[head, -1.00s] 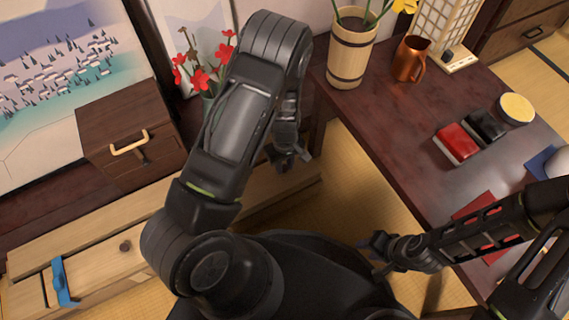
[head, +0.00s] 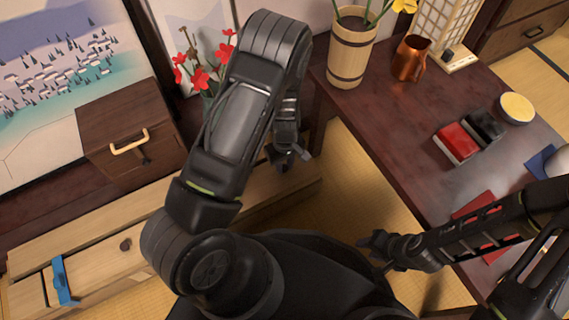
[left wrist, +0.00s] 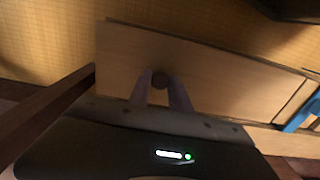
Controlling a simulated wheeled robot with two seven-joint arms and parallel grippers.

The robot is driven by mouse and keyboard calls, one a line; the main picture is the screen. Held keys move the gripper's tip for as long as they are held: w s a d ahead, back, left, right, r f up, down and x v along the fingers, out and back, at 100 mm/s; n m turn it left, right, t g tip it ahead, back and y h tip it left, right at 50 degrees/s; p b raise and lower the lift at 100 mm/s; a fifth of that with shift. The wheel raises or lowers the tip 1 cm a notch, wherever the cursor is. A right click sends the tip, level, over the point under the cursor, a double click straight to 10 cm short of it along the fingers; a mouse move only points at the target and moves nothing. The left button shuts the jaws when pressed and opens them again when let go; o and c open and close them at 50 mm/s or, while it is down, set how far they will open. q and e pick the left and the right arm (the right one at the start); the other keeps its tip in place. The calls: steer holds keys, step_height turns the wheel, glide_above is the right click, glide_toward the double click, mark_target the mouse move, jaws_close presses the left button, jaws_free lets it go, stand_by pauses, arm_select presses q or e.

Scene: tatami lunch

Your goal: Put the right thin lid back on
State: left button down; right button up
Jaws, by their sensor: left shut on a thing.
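A long pale wooden box (head: 60,252) lies at the lower left in the head view. My left gripper (head: 291,156) is beyond the box's right part. In the left wrist view, my left gripper's fingers (left wrist: 164,93) are shut on a dark knob (left wrist: 160,79) on a thin pale board (left wrist: 220,72), the lid. My arm hides much of the lid in the head view, and I cannot tell whether it touches the box. My right gripper (head: 372,246) is beside the table, its jaws unclear.
A dark table (head: 390,125) on the right carries a wooden bucket (head: 352,50), a copper jug (head: 411,58), and red (head: 457,143) and black (head: 484,127) boxes. A small drawer chest (head: 130,125) and red flowers (head: 200,78) stand behind the box. Tatami (head: 360,190) is clear between box and table.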

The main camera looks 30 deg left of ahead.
arm_select(q)
steer(key=shift+f, duration=0.15)
stand_by(0.5)
steer(key=c, duration=1.1)
jaws_free()
step_height(320, 180, up, 8)
steer(key=p, duration=0.3)
steer(key=shift+f, duration=0.1)
